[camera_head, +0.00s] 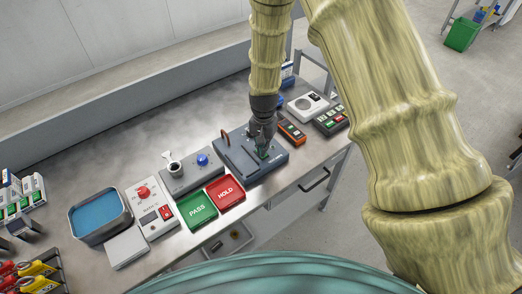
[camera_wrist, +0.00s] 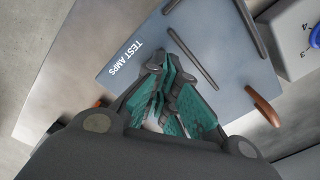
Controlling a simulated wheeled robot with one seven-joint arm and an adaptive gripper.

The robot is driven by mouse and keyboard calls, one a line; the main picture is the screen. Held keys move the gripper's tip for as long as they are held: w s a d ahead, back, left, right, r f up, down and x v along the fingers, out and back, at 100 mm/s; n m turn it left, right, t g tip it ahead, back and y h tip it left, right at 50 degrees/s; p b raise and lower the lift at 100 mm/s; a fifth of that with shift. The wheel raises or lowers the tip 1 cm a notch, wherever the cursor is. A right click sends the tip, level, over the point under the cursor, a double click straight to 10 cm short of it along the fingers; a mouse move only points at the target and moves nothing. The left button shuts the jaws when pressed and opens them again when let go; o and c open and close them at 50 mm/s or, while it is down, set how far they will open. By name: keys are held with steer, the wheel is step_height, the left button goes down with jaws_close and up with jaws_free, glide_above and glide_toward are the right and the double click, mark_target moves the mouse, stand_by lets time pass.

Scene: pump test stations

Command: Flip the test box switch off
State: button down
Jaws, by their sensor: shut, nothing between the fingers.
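The blue-grey test box (camera_head: 232,152) sits on the bench at the middle of the head view. In the wrist view its top (camera_wrist: 125,75) carries the words TEST AMPS and two dark bars. A reddish-brown handle (camera_head: 226,133) stands at its left end, and it also shows in the wrist view (camera_wrist: 262,106). My gripper (camera_head: 262,153) points down over the right part of the box; its teal-padded fingers (camera_wrist: 170,72) are together and empty. I cannot tell whether they touch the box. The fingers hide part of the top, and I cannot tell the switch's position.
Left of the box stand a grey unit with a blue knob (camera_head: 203,160), green PASS (camera_head: 197,209) and red HOLD (camera_head: 225,191) trays, a red-knob controller (camera_head: 143,192) and a blue bath (camera_head: 100,216). An orange meter (camera_head: 291,132) lies to the right.

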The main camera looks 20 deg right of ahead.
steer(key=shift+r+p, duration=1.65)
steer(key=shift+r, duration=1.1)
